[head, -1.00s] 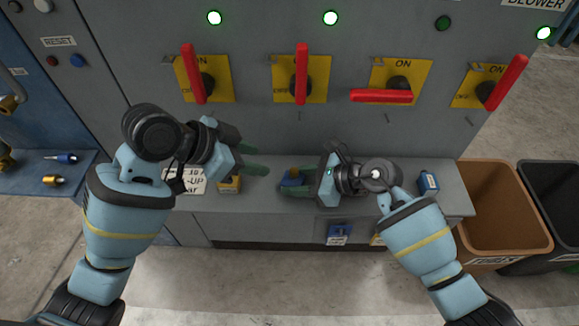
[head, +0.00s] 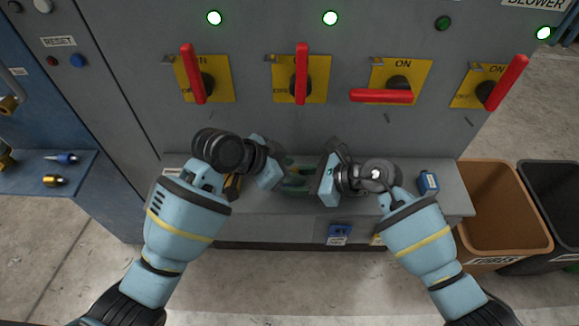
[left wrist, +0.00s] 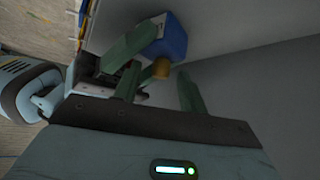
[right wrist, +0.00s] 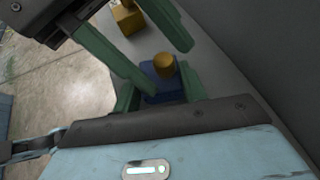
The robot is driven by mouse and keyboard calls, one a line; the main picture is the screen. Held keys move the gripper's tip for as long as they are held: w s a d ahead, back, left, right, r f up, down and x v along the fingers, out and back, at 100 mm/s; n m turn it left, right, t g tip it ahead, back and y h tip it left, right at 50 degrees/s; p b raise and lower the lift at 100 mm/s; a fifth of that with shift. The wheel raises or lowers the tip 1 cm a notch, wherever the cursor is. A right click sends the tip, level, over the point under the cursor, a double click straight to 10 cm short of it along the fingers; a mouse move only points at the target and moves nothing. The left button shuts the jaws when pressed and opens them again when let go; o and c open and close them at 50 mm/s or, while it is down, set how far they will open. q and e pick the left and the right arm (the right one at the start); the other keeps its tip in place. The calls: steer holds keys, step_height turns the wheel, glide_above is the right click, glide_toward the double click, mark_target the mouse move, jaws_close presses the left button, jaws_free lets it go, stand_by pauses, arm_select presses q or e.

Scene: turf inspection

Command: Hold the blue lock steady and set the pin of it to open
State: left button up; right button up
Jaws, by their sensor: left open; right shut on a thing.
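The blue lock (right wrist: 156,84) is held between the fingers of my right gripper (right wrist: 158,88) above the grey shelf. Its brass pin (right wrist: 163,64) sticks out on the side facing my left gripper. The left wrist view also shows the blue lock (left wrist: 172,42) and the pin (left wrist: 160,69). My left gripper (left wrist: 157,75) is open, with one finger on each side of the pin's end; I cannot tell whether either touches it. In the head view, the fingers of my left gripper (head: 290,174) and right gripper (head: 302,184) overlap and mostly hide the lock.
The panel with red handles (head: 301,73) rises behind. A brown bin (head: 505,215) is at right.

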steer(key=shift+f, duration=0.1)
arm_select(q)
jaws_close()
steer(key=shift+r, duration=0.95)
arm_select(e)
steer(key=shift+f, duration=0.1)
arm_select(q)
jaws_free()
steer(key=shift+a, duration=0.1)
